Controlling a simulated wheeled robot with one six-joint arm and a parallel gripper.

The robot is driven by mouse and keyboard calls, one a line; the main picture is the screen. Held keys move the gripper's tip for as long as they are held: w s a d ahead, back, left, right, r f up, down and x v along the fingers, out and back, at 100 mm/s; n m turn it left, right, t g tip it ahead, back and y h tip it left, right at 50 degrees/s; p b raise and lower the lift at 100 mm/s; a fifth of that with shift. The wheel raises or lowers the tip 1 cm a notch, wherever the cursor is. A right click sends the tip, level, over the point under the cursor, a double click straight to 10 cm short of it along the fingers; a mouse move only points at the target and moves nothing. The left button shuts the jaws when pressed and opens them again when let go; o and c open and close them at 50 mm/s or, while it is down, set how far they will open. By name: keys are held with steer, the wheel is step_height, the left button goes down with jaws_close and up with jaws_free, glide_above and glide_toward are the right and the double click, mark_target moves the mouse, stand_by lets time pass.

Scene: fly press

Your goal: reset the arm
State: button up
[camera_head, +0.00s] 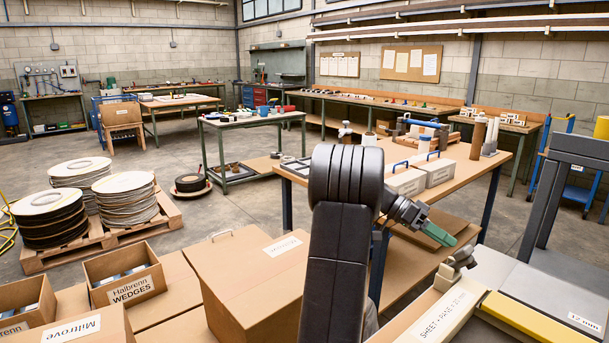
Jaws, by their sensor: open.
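My arm rises in the lower middle of the head view and bends to the right at its top. My gripper (440,234) is at the end of the arm, pointing down to the right, with green fingers. It is open, and I see nothing between the fingers. It hangs in the air in front of the wooden workbench (473,170), above and left of a long white box labelled "SHEET" (447,313). The arm hides part of the bench and the floor behind it.
White boxes with blue handles (436,168) stand on the bench. Cardboard boxes (250,281) fill the lower left, close to my arm. A pallet (92,244) with round stacks stands at the left. A dark metal frame (548,205) and yellow bar (525,317) are at the right.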

mark_target(463, 248)
steer(key=x, duration=0.3)
steer(key=shift+s+d+f, duration=0.15)
steer(key=shift+s+d, duration=0.1)
steer(key=shift+s+d+r+t+y+p, duration=0.15)
steer(key=shift+r+t+y+p, duration=0.25)
steer(key=shift+p, duration=0.3)
steer(key=shift+s+d+m+t+y+p, duration=0.3)
steer(key=shift+s+t+y+p, duration=0.2)
steer(key=shift+y+p, duration=0.15)
steer(key=shift+s+d+f+t+y+p, duration=0.3)
steer(key=shift+s+f+t+y+p, duration=0.1)
steer(key=shift+t+y+p, duration=0.25)
steer(key=shift+f+t, duration=0.2)
steer(key=shift+t, duration=0.15)
